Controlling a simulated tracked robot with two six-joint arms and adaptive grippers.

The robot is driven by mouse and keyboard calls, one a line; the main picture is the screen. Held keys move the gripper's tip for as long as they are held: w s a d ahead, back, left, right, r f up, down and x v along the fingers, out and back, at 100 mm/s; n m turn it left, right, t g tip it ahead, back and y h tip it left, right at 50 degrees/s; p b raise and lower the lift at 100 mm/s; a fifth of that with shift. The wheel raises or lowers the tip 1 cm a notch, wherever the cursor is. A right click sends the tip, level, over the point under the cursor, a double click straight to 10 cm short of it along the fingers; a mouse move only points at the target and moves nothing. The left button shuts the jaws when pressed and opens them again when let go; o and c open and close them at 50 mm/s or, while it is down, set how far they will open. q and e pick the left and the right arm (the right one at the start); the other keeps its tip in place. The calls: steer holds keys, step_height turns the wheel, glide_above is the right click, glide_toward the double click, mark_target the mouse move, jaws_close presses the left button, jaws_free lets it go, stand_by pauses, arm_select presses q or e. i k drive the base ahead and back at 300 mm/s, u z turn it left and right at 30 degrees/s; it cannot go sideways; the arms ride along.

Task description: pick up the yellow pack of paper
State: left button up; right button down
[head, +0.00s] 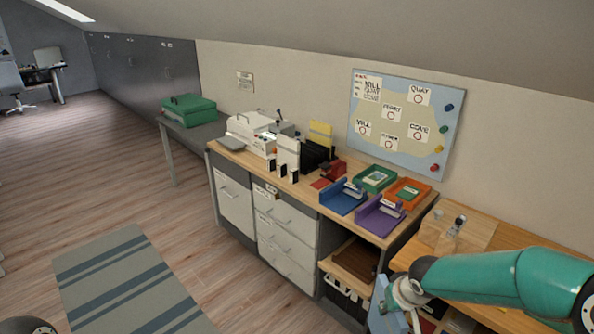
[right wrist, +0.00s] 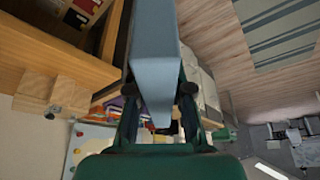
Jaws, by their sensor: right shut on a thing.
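My right gripper (head: 402,296) is low at the right in the head view, in front of the desk's open shelves. It is shut on a flat light-blue thing (head: 380,312). In the right wrist view the same light-blue thing (right wrist: 155,45) stands out between the two fingers (right wrist: 158,90). The held thing looks blue, not yellow. A yellow sheet-like thing (head: 320,130) stands upright behind a black holder on the desk, apart from the gripper. I cannot tell whether it is a pack of paper. My left gripper is not in view.
The desk (head: 240,158) carries a white machine (head: 250,126), a blue tray (head: 342,200), a purple tray (head: 378,220), a green tray (head: 373,177) and an orange tray (head: 406,192). A wooden drawer (head: 352,262) is open below. Floor is clear around the striped rug (head: 125,280).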

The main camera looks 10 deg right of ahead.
mark_target(321, 132)
steer(key=u, duration=0.05)
steer(key=k, duration=0.45)
steer(key=z, duration=0.45)
steer(key=i, duration=1.55)
steer(key=u, duration=0.4)
